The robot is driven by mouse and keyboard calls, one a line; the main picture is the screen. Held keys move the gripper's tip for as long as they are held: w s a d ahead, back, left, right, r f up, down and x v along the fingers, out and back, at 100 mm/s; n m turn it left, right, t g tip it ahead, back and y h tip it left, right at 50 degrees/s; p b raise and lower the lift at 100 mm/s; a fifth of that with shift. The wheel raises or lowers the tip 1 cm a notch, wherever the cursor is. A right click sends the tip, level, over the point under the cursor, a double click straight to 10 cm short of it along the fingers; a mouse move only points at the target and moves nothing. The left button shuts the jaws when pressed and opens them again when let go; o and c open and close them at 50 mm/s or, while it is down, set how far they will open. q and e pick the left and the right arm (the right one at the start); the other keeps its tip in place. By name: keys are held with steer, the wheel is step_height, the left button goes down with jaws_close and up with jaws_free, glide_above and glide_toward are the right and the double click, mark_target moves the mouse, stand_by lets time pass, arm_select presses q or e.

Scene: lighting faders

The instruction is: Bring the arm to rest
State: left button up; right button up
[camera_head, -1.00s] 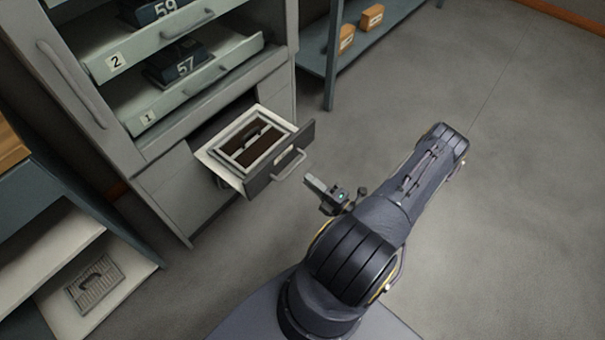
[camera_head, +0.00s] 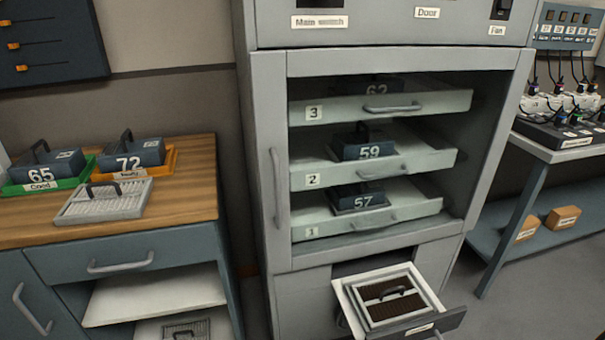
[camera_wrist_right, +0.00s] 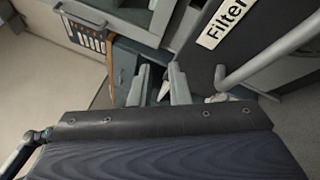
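My right gripper (camera_wrist_right: 159,85) shows in the right wrist view with its two grey fingers apart and nothing held between them. It is beside the dark drawer front (camera_wrist_right: 222,75) with the Filter label and its grey bar handle (camera_wrist_right: 270,50); I see no grip on the handle. In the head view that drawer (camera_head: 440,323) stands pulled out at the cabinet's bottom, with a framed filter (camera_head: 388,297) in it. Neither arm shows in the head view, and my left gripper is in no view.
The grey cabinet (camera_head: 265,225) holds shelves with dark numbered units, including 59 (camera_head: 370,152) and 57 (camera_head: 358,203). A wooden-topped bench (camera_head: 195,190) at left bears units 65 (camera_head: 40,170) and 72 (camera_head: 128,160) and a grey filter (camera_head: 105,203). A side table (camera_head: 545,150) stands at right.

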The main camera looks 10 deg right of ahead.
steer(key=s+a+r+n+g+y, duration=0.25)
steer(key=a+r+n+g, duration=0.95)
steer(key=n, duration=0.8)
steer(key=s+a+r+n+g+h, duration=0.25)
steer(key=s+r+n+h, duration=0.45)
steer(key=n, duration=0.7)
step_height(320, 180, up, 24)
steer(key=s+n+t+h+p, duration=0.1)
steer(key=n+t+p, duration=0.3)
steer(key=p, duration=1.7)
steer(key=shift+d+n+h, duration=0.35)
steer(key=shift+n+h, duration=0.5)
steer(key=shift+n, duration=0.15)
